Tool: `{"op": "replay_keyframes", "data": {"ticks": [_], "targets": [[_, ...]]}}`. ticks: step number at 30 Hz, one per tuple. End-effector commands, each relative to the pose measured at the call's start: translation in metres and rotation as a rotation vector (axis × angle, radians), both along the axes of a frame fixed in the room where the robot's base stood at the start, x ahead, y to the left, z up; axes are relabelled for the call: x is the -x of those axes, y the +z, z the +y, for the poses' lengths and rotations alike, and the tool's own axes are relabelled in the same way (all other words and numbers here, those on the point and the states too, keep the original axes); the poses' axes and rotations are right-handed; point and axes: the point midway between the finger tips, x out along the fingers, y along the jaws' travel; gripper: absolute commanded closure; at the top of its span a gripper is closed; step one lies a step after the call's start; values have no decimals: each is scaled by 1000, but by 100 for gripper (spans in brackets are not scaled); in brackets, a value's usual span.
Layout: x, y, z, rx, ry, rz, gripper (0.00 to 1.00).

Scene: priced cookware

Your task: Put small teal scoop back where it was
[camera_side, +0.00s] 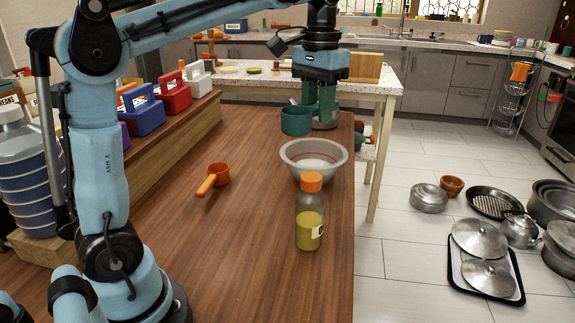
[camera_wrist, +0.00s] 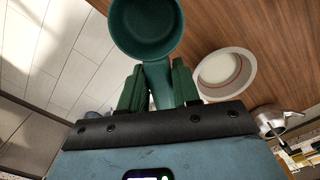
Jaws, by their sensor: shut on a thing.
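The small teal scoop (camera_side: 297,121) is at the far end of the wooden table in the side view, cup to the left of my gripper (camera_side: 321,103). The wrist view shows its round cup (camera_wrist: 146,30) and its handle (camera_wrist: 158,86) between the green fingers of my gripper (camera_wrist: 158,88). The gripper is shut on the handle. The cup's opening faces the wrist camera, and its inside looks empty. I cannot tell whether the scoop touches the table.
A grey bowl (camera_side: 313,160) with white contents stands nearer on the table. An orange-capped bottle (camera_side: 310,222) and an orange scoop (camera_side: 217,177) are nearer still. Coloured boxes (camera_side: 173,92) line the raised left shelf. A pale round container (camera_wrist: 224,75) shows in the wrist view.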

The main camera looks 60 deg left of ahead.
Motion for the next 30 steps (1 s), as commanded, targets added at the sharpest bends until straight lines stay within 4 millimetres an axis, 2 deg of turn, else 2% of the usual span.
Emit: {"op": "replay_keyframes", "data": {"ticks": [7, 9, 15, 24, 30], "targets": [[-26, 4, 87, 0, 251, 1, 100], [-29, 3, 114, 0, 327, 1, 100], [-27, 0, 173, 0, 486, 1, 100], [-14, -8, 235, 0, 654, 2, 100], [-16, -27, 231, 0, 643, 2, 100]]}}
